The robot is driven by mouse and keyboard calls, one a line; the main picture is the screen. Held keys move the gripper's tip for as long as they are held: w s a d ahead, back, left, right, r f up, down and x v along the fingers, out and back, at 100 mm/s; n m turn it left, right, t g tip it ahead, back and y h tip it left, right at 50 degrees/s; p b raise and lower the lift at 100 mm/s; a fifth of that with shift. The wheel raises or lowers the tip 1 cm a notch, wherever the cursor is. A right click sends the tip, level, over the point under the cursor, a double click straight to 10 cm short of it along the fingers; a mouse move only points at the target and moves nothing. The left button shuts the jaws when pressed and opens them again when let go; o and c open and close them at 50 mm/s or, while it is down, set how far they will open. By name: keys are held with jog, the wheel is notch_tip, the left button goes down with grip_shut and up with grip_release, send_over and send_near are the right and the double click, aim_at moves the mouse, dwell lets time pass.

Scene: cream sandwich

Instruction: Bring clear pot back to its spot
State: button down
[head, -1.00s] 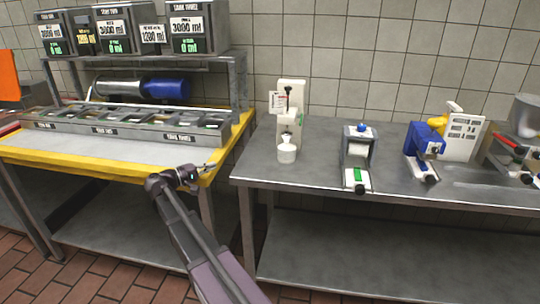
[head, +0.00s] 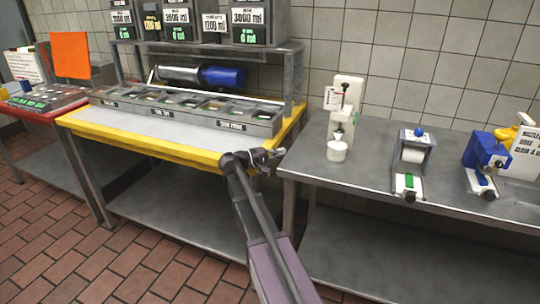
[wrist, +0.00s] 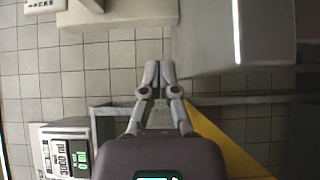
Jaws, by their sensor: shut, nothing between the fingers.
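My gripper (head: 274,154) is shut and empty, in front of the gap between the yellow-edged table and the grey counter in the head view. In the wrist view my gripper (wrist: 152,68) shows its two fingers together with nothing between them. I cannot make out a clear pot for certain in either current view. A small white cup (head: 337,152) stands under a white dispenser (head: 344,108) on the grey counter, apart from my gripper.
The yellow-edged table (head: 140,143) carries a row of topping bins (head: 180,109). A blue-ended cylinder (head: 222,76) lies behind them. On the grey counter (head: 376,168) stand a paper-roll device (head: 413,158) and a blue device (head: 486,160). A red-edged table (head: 50,104) is at left.

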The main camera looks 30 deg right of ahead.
send_near(330, 144)
jog(key=w+d, duration=0.2)
jog(key=shift+w+d+f, duration=0.15)
jog(key=shift+w+d, duration=0.1)
jog(key=shift+s+d, duration=1.05)
jog(key=shift+s, duration=0.1)
jog(key=shift+s+d, duration=0.4)
jog(key=shift+d, duration=0.05)
jog(key=shift+a, duration=0.1)
